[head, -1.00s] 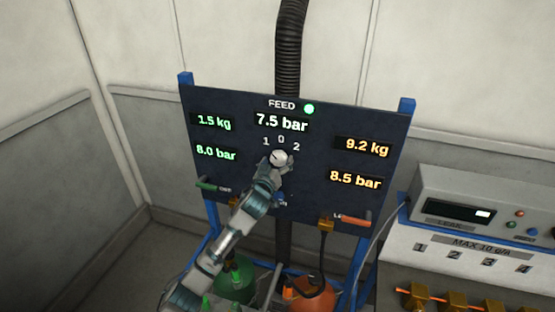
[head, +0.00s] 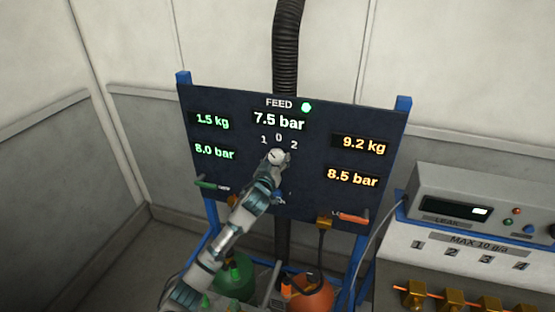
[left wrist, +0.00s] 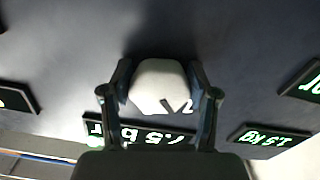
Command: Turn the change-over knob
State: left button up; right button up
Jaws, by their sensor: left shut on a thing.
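The change-over knob (head: 278,156) is a pale round knob on the dark panel (head: 305,190), below the marks 1, 0 and 2. In the left wrist view the knob (left wrist: 157,82) sits between the two fingers, with a short dark line toward its lower right edge; that view is upside down. My left gripper (head: 273,165) reaches up to the knob from below left and is shut on it. In the left wrist view the gripper's fingers (left wrist: 160,100) lie on either side of the knob. My right gripper is not in view.
A green handle (head: 206,183) and a red handle (head: 354,218) stick out low on the panel. A green bottle (head: 238,275) and an orange one (head: 312,294) stand beneath. A grey leak instrument (head: 470,207) is at right. A black hose (head: 287,50) rises behind.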

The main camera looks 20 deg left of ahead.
pick_arm(q)
jog(key=m+p, duration=0.2)
jog(key=m, duration=0.1)
jog(key=shift+a+r, duration=0.1)
jog(key=shift+a, duration=0.05)
jog(key=m+p, duration=0.1)
jog(key=m, duration=0.2)
jog(key=shift+a+p, duration=0.1)
jog(key=shift+p, duration=0.3)
jog(key=shift+m+p, duration=0.35)
jog(key=shift+m, duration=0.65)
jog(key=m, duration=0.3)
jog(key=shift+a+m, duration=0.15)
jog(key=shift+m, duration=0.15)
jog(key=m, duration=0.5)
jog(key=shift+m, duration=0.3)
